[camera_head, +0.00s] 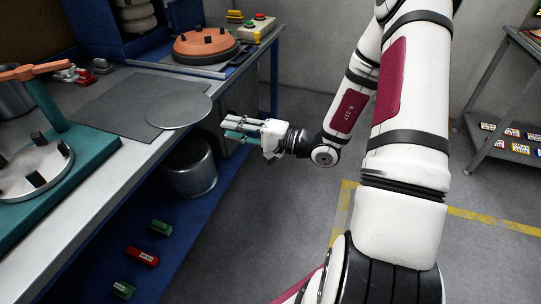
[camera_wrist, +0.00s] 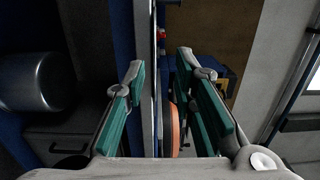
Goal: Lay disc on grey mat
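The disc (camera_head: 181,110) is a thin, flat, light grey round plate. In the head view it lies across the right part of the dark grey mat (camera_head: 112,101) and reaches over the table's front edge. My gripper (camera_head: 226,127) is just right of the disc's overhanging rim, with a small gap visible. In the wrist view my gripper (camera_wrist: 158,88) is open. The table edge and a thin upright line, perhaps the disc's rim, show in the space between its green-padded fingers. No firm contact with the disc is visible.
A teal fixture with a round plate (camera_head: 32,172) stands at the table's left. An orange turntable (camera_head: 206,46) and a button box (camera_head: 257,28) are at the back. A metal pot (camera_head: 190,168) and small coloured blocks sit on the blue lower shelf. The floor at right is mostly clear.

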